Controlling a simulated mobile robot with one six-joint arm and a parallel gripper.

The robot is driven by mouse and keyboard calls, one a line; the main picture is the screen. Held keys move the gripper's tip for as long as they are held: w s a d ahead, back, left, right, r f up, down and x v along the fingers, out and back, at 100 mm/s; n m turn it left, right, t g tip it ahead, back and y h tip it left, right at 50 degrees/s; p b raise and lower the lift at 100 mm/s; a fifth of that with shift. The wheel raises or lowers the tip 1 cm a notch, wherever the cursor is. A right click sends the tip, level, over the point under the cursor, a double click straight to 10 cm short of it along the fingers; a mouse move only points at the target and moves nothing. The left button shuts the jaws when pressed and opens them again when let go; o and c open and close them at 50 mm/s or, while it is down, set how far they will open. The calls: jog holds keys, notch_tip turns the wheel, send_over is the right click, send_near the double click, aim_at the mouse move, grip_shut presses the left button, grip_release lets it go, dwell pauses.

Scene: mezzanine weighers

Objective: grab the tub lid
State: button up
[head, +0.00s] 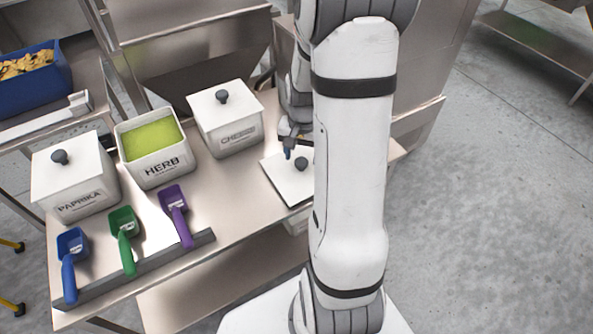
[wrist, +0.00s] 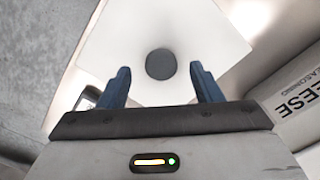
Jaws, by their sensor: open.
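A square white lid with a round dark knob shows in the head view (head: 283,181), partly hidden behind my arm. It also fills much of the wrist view (wrist: 120,40), with its knob (wrist: 160,64) near the middle. My gripper (wrist: 160,70) is open, its two blue fingers to either side of the knob in the picture. Nothing is between the fingers that I can see held. In the head view my gripper (head: 289,152) is just above the lid, close to the knob. I cannot tell whether the fingers touch it. The herb tub (head: 157,167) stands uncovered, showing green contents.
The lidded cheese tub (head: 228,134) stands left of the lid and shows at right in the wrist view (wrist: 303,98). The lidded paprika tub (head: 82,201) is far left. Blue (head: 70,260), green (head: 124,235) and purple (head: 175,212) scoops sit at the table's front edge.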

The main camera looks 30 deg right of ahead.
jog(key=shift+a+f, duration=0.1)
jog(key=shift+f, duration=1.25)
jog(key=shift+c, duration=0.5)
jog(key=c, duration=1)
jog(key=shift+r, duration=0.1)
